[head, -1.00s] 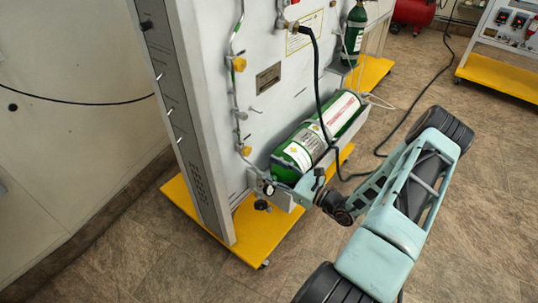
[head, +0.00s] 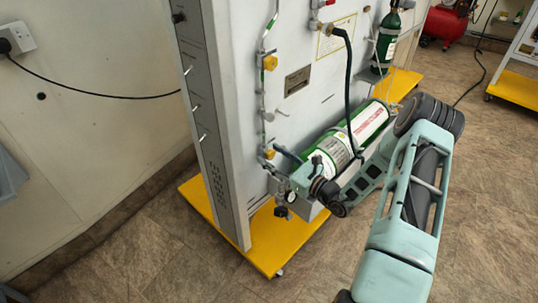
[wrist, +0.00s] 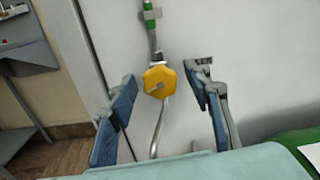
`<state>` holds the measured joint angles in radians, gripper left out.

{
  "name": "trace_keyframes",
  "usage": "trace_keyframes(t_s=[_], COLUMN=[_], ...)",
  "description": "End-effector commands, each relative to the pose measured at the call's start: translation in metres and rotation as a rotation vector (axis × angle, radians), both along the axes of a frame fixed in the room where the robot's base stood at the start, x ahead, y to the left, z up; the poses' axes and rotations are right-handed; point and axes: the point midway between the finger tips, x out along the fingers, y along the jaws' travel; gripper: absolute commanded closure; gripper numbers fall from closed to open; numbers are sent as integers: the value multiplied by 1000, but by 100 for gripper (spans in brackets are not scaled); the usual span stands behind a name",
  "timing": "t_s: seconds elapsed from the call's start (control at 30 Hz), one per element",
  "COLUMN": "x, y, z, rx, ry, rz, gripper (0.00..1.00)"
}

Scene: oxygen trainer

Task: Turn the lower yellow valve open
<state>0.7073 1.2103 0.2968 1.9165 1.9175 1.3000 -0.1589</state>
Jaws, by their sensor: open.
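The lower yellow valve (head: 269,154) is a small yellow knob on the thin pipe down the grey panel. In the wrist view, the lower yellow valve (wrist: 159,81) shows as a six-sided knob with a slot mark, nearly face-on. My gripper (head: 279,164) is just right of this valve in the head view. In the wrist view, my gripper (wrist: 160,76) is open, with one blue-padded finger on each side of the knob and a gap to both. I cannot tell how deep the knob sits between the fingers. The upper yellow valve (head: 270,63) sits higher on the same pipe.
A green cylinder (head: 343,148) lies on a bracket right of my gripper. A dark hose (head: 349,95) hangs down in front of the panel. The yellow base (head: 262,246) stands on the tiled floor.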

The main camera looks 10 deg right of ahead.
Motion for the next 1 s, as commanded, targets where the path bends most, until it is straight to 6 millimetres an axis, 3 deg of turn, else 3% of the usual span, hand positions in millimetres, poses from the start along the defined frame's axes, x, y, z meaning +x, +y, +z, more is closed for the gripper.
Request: trace_keyframes(t_s=[0.2,0.47,0.83,1.0], x=[12,13,13,13], y=[9,10,9,9], z=[0,0,0,-1], rx=[1,1,1,-29], ry=[1,1,1,-21], rz=[0,0,0,0], gripper=[55,55,95,97])
